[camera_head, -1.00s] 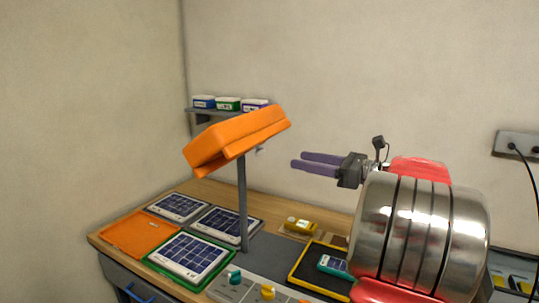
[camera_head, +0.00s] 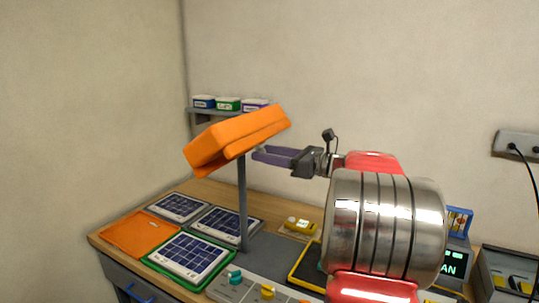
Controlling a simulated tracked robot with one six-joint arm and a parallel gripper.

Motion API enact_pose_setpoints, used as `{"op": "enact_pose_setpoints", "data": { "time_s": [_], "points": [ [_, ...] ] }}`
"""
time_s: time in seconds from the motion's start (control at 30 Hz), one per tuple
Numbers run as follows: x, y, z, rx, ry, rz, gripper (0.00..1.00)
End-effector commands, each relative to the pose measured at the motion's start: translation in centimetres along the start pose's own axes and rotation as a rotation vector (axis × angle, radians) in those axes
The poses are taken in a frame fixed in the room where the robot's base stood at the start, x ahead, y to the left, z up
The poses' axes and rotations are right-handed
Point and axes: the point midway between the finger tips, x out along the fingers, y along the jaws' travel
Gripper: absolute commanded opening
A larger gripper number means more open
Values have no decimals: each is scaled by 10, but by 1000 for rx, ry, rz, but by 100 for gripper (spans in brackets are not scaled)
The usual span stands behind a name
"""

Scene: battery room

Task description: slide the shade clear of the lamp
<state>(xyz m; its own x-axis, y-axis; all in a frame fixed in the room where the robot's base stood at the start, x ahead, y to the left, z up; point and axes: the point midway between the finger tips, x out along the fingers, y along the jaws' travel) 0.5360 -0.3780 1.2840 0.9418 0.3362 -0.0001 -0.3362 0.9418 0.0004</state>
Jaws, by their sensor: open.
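The orange shade (camera_head: 238,138) is a tilted box-like hood at the top of a grey lamp post (camera_head: 242,205), which stands on the desk. A small pale knob or handle (camera_head: 260,150) shows at the shade's lower right side. My gripper (camera_head: 262,155) has purple fingers that point left, with their tips at the shade's lower right edge, by the pale part. The fingers are open but overlap in this view. I cannot tell whether they touch the shade or the pale part. The lamp itself under the shade is hidden.
Several solar panels (camera_head: 214,223) lie on the desk (camera_head: 203,188), one in a green tray (camera_head: 155,262), beside an orange mat (camera_head: 127,236). A wall shelf (camera_head: 200,112) holds small boxes behind the shade.

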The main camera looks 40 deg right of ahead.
Motion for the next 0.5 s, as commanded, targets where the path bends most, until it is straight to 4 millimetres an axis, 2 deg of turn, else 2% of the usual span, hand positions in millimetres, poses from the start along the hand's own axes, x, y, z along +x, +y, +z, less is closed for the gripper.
{"op": "enact_pose_setpoints", "data": {
  "time_s": [0.17,0.5],
  "points": [
    [0,0,0,0,0,0,45],
    [-1,0,0,0,0,-1,21]
  ]
}}
